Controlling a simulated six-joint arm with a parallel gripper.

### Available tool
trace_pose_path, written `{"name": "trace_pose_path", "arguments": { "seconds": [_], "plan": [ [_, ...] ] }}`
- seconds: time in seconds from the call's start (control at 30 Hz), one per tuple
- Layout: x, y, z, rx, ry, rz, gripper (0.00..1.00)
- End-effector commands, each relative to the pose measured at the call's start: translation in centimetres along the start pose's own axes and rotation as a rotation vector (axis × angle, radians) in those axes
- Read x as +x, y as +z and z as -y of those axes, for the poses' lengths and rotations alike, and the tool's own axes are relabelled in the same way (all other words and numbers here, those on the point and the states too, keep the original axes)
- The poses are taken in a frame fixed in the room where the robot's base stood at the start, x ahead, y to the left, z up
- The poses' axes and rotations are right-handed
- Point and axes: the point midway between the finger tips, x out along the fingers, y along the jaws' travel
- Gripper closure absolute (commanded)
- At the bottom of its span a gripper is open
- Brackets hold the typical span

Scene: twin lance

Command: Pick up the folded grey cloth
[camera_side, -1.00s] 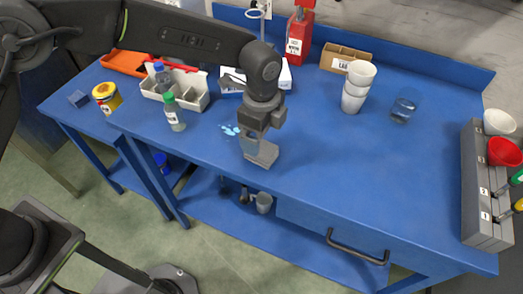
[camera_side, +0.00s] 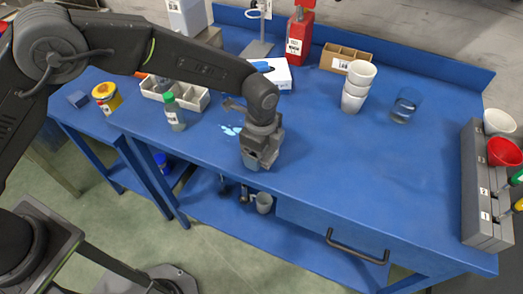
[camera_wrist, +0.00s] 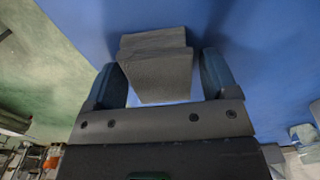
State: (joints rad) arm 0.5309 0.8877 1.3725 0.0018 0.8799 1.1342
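The folded grey cloth (camera_wrist: 155,66) lies on the blue bench top, between the two blue-grey fingers of my gripper (camera_wrist: 162,72) in the wrist view. A strip of blue shows between the cloth and the right finger; the left finger is very close to the cloth's side, and I cannot tell whether it touches. The fingers stand apart. In the side view my gripper (camera_side: 257,162) points down at the bench near its front edge, and it hides nearly all of the cloth.
A light blue spill (camera_side: 231,130) lies just left of my gripper on the blue bench (camera_side: 330,165). A green-capped bottle (camera_side: 173,113) and a white tray (camera_side: 201,101) stand further left. Stacked white cups (camera_side: 354,92) and a clear glass (camera_side: 404,105) stand right. The middle right is clear.

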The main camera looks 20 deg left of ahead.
Motion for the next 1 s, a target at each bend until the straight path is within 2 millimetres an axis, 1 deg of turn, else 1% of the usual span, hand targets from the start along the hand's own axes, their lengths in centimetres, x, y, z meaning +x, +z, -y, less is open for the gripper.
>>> {"name": "trace_pose_path", "arguments": {
  "seconds": [0.03, 0.07, 0.43, 0.47, 0.77, 0.87, 0.97, 1.0],
  "plan": [
    [0.0, 0.0, 0.0, 0.0, 0.0, 0.0, 0.25],
    [0.0, 0.0, 0.0, 0.0, 0.0, 0.0, 0.28],
    [0.0, 0.0, 0.0, 0.0, 0.0, 0.0, 0.63],
    [-0.1, 0.0, 0.0, 0.0, 0.0, 0.0, 0.65],
    [-0.3, 0.0, 0.0, 0.0, 0.0, 0.0, 0.65],
    [-1.0, 0.0, 0.0, 0.0, -0.001, -0.001, 0.65],
    [-2.4, 0.0, 0.1, 0.001, -0.002, -0.002, 0.65],
    [-3.1, -0.1, 0.1, 0.001, -0.003, -0.003, 0.65]
  ]
}}
